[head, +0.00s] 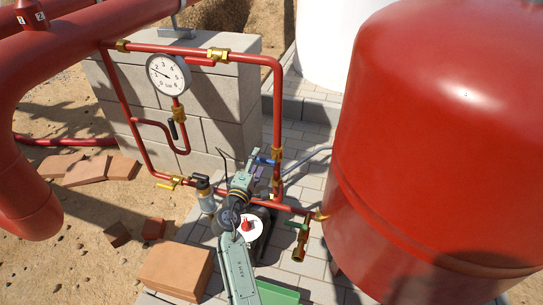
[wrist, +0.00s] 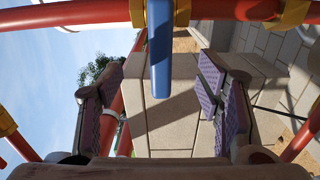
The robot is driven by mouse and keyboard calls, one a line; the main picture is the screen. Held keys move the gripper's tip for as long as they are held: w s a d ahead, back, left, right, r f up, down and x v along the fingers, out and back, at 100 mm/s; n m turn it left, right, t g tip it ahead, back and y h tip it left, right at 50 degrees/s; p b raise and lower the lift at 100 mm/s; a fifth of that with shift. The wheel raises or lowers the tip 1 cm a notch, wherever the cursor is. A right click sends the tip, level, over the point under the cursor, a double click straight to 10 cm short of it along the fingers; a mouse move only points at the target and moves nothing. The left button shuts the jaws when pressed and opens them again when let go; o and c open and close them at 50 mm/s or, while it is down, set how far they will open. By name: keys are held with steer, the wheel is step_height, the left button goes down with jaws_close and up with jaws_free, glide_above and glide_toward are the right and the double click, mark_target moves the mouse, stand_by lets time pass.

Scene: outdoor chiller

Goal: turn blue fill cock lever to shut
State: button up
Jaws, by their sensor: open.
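The blue fill cock lever (wrist: 160,50) is in the upper middle of the wrist view. It crosses in front of a red pipe (wrist: 225,12) and points down the picture, between the two fingers. In the head view the blue lever (head: 265,160) is small, beside the vertical red pipe, partly hidden near my gripper (head: 262,171). In the wrist view my gripper (wrist: 160,82) is open, its purple-lined pads on either side of the lever. Gaps show on both sides, and neither pad appears to touch it.
A large red tank (head: 440,140) stands close on the right. A block wall (head: 222,115) stands behind.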

steer(key=v, duration=0.7)
stand_by(0.4)
steer(key=shift+s, duration=0.1)
